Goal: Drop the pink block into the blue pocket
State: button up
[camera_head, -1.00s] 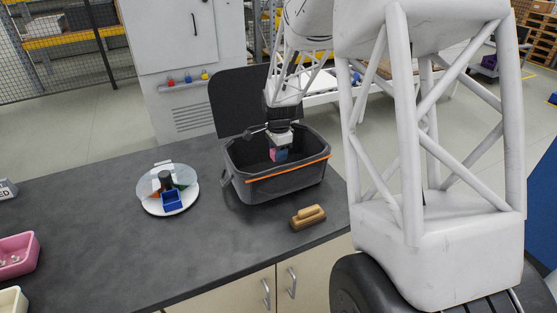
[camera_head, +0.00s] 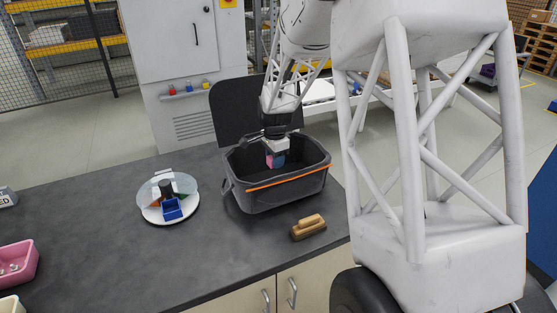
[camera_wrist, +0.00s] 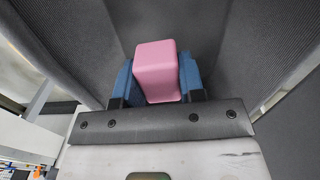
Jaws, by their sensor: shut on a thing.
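The pink block (camera_wrist: 157,72) is held between the blue fingers of my gripper (camera_wrist: 158,85) in the wrist view. In the head view the pink block (camera_head: 270,161) and my gripper (camera_head: 275,160) are at the mouth of the dark grey bin, over its inside. The blue pocket (camera_head: 172,209) is on the front of the round turntable (camera_head: 153,213) to the left of the bin, apart from my gripper. A clear disc covers part of the turntable, and an opening lies at the blue pocket.
The dark bin (camera_head: 290,195) has an orange front strip and a raised lid (camera_head: 240,104) behind. A wooden-handled brush (camera_head: 308,228) lies in front of it. A pink tray (camera_head: 17,262) is at the left edge. The counter (camera_head: 110,255) is clear around the turntable.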

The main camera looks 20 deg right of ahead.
jog(key=w+a+r+n, duration=0.25)
jog(key=a+n, duration=0.25)
jog(key=a, duration=0.3)
jog(key=w+a+r+n, duration=0.2)
jog(key=w+a+n, duration=0.3)
jog(key=a, duration=0.4)
jog(key=s+a+f+n, duration=0.1)
jog(key=a+n, duration=0.1)
jog(key=a, duration=0.4)
jog(key=s+a+f+n, duration=0.1)
jog(key=s+a+n, duration=0.1)
jog(key=a, duration=0.4)
jog(key=s+a+f+n, duration=0.2)
jog(key=a+n, duration=0.1)
jog(key=a, duration=0.3)
jog(key=shift+s+a, duration=0.2)
jog(key=shift+a, duration=0.2)
jog(key=shift+f, duration=0.2)
jog(key=shift+f, duration=2.75)
jog(key=o, duration=1.1)
jog(key=shift+c, duration=0.2)
